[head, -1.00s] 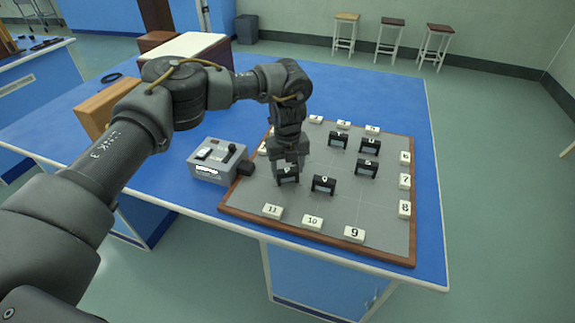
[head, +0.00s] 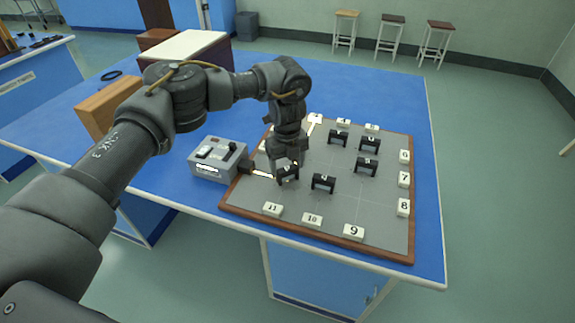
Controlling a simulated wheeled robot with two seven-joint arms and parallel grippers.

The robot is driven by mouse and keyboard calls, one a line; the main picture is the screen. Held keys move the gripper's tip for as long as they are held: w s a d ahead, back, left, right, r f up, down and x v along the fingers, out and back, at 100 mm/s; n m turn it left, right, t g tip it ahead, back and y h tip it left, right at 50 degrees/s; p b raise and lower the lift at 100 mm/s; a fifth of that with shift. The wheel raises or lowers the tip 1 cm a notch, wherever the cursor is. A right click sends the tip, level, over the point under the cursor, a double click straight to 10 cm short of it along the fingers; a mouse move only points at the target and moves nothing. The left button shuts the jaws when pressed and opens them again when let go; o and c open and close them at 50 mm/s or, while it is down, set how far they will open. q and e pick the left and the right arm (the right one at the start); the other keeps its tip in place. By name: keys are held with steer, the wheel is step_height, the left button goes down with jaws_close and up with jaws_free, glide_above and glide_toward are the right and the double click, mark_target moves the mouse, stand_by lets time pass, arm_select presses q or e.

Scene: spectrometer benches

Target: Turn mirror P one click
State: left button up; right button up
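Several small black mirrors with labels too small to read stand on the grey board (head: 330,214). I cannot tell by its label which one is mirror P. My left gripper (head: 286,162) points down at the front-left mirror (head: 287,175), right over its top. Its fingertips are small and partly hidden, so I cannot tell whether they are open or shut on it. A bright beam runs from the grey lamp box (head: 212,172) to this mirror. A lit streak also reaches a glowing block (head: 315,119) at the board's back edge. My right gripper is out of view.
Another mirror (head: 323,183) stands close to the right of the gripper, and others (head: 366,166) stand farther back. White numbered blocks (head: 354,232) line the board's edge. A wooden box (head: 100,108) stands at the left. Blue table (head: 180,200) is bare in front of the lamp box.

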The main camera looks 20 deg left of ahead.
mark_target(287, 169)
arm_select(q)
steer(key=shift+o, duration=1.1)
step_height(287, 169, up, 11)
steer(key=shift+f, duration=0.15)
steer(key=shift+s, duration=0.1)
